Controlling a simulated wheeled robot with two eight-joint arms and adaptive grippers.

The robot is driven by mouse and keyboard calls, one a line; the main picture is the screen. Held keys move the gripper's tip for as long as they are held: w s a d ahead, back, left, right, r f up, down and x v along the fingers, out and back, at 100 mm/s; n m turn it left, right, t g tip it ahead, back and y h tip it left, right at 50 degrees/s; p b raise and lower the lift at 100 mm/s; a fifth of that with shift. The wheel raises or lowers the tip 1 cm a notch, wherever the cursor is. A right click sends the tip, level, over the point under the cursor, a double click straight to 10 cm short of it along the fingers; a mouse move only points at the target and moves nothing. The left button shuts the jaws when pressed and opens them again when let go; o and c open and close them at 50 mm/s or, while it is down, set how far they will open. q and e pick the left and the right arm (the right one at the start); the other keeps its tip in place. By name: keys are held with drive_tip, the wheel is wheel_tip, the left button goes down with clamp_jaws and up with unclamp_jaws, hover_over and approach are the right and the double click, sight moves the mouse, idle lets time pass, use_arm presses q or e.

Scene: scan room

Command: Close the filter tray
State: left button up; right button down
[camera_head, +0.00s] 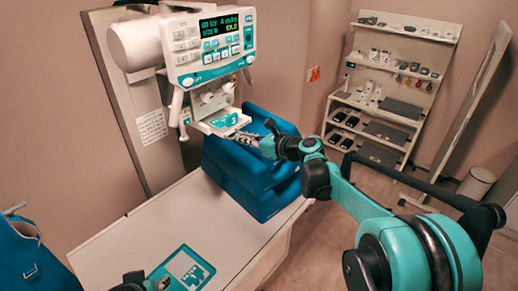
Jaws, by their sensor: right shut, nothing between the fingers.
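The filter tray (222,121) is a white tray with a teal label, under the head of the white x-ray machine (212,45). It sticks out toward the front right, so it looks open. My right gripper (243,137) is shut and empty, close to the tray's front right end. I cannot tell whether it touches the tray. My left gripper (150,284) shows only in part at the bottom edge, and its fingers are not clear.
Blue cushions (255,175) stand on the white table (140,230) just below my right gripper. A teal panel (186,270) lies at the table's front. A shelf rack (385,95) with small items stands at the back right, and a bin (476,182) beside it.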

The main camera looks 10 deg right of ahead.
sight(230, 130)
drive_tip(key=x, duration=0.3)
drive_tip(key=r+x, duration=0.1)
drive_tip(key=x, duration=0.2)
drive_tip(key=shift+w+a+r+b, duration=0.1)
drive_tip(key=shift+w+r+b, duration=0.15)
drive_tip(key=shift+b, duration=0.15)
drive_tip(key=shift+s, duration=0.1)
